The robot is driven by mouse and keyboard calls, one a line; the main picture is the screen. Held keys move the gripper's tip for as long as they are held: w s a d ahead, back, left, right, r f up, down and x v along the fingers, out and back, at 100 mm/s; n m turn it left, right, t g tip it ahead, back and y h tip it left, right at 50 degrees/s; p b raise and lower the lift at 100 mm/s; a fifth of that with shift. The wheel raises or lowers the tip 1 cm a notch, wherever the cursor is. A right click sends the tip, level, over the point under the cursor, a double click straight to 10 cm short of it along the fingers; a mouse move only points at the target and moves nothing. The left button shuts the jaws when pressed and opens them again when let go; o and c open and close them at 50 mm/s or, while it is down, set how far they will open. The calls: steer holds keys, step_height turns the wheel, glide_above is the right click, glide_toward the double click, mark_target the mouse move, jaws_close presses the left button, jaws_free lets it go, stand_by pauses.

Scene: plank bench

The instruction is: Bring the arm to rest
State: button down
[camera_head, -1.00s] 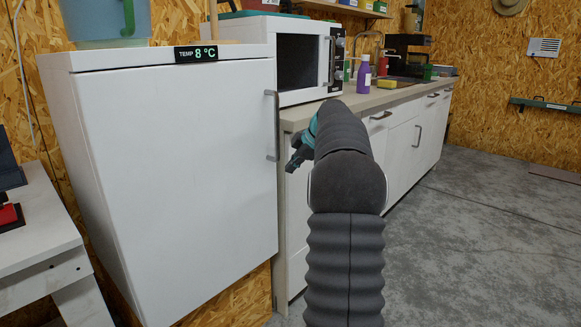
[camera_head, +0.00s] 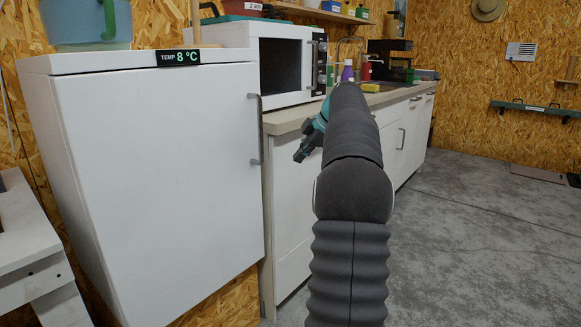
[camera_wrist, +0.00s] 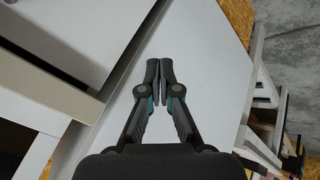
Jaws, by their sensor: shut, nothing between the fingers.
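My gripper (camera_head: 303,153) shows dark fingers and a teal part at the end of my raised arm, left of the arm in the head view. It is in front of the white counter cabinets and right of the fridge door handle, apart from the handle as far as I can tell. In the wrist view my gripper (camera_wrist: 160,70) is shut and empty, its two fingertips together. A flat pale surface lies behind the fingertips there.
A closed white fridge (camera_head: 160,180) stands at left with a display reading 8 °C. A microwave (camera_head: 285,65) with a dark, open-looking interior sits on the counter (camera_head: 290,121). A pale table (camera_head: 25,235) is at lower left. Grey floor (camera_head: 480,230) is clear at right.

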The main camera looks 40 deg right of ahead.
steer(key=shift+s+d+r, duration=0.35)
steer(key=shift+d+r, duration=0.05)
steer(key=shift+r, duration=0.25)
steer(key=shift+s+d+r, duration=0.3)
steer(key=shift+d+r, duration=0.1)
steer(key=shift+r, duration=0.25)
step_height(320, 180, down, 7)
steer(key=s+d+m+g+h, duration=0.1)
steer(key=d+m, duration=0.1)
steer(key=m, duration=0.6)
steer(key=s+a+f+m+g, duration=0.2)
steer(key=s+a+f+m, duration=0.2)
steer(key=a+m, duration=0.2)
steer(key=s+a+f, duration=0.1)
steer(key=s+a, duration=0.7)
steer(key=a, duration=0.5)
steer(key=s+a+f+n+t, duration=0.1)
steer(key=s+a+f, duration=0.1)
steer(key=s+a, duration=0.6)
steer(key=s+a+f+n+h, duration=0.1)
steer(key=s+a, duration=0.6)
steer(key=a, duration=1.1)
steer(key=shift+s+a+f, duration=0.35)
steer(key=shift+s, duration=0.05)
